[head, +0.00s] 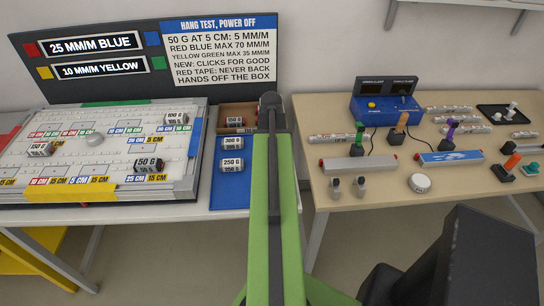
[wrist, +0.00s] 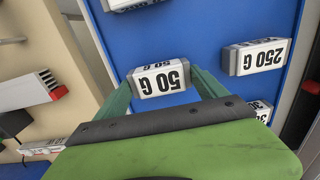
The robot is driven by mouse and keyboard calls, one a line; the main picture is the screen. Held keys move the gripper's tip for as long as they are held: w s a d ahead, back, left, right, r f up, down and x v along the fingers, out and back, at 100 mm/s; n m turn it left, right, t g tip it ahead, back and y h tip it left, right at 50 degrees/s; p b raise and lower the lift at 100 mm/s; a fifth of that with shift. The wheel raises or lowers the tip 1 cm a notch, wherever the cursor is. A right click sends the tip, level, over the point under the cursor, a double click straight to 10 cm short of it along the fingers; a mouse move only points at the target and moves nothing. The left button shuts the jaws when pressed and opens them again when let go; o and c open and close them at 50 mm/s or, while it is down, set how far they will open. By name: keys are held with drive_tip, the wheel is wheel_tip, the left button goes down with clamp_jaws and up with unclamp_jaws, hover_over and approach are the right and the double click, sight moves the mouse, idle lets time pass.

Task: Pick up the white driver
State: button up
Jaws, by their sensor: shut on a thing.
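A small white-handled tool (head: 511,109), which looks like the white driver, stands in a black tray at the far right of the wooden table in the head view; it is too small to be sure. My gripper (wrist: 162,82) is far to its left, over the blue mat (wrist: 205,35). Its green fingers are shut on the white and grey 50 G weight (wrist: 158,78), one finger at each side. Whether the weight touches the mat cannot be told. In the head view my arm hides the gripper and this weight. The white driver is not in the wrist view.
A 250 G weight (wrist: 257,56) lies close to the right of my gripper. Green-, orange- and purple-handled tools (head: 451,130) stand on the wooden table (head: 390,195), near a blue box (head: 385,108). A white gridded board (head: 75,150) fills the left table.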

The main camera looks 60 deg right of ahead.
drive_tip(key=r+p, duration=0.2)
drive_tip(key=s+r+p, duration=0.1)
drive_tip(key=r, duration=0.1)
drive_tip(key=shift+s+r+p, duration=0.15)
drive_tip(key=shift+r+p, duration=0.1)
drive_tip(key=shift+p, duration=0.15)
drive_tip(key=s+d+r+p, duration=0.1)
drive_tip(key=s+r+p, duration=0.7)
drive_tip(key=s, duration=0.2)
drive_tip(key=shift+d, duration=0.35)
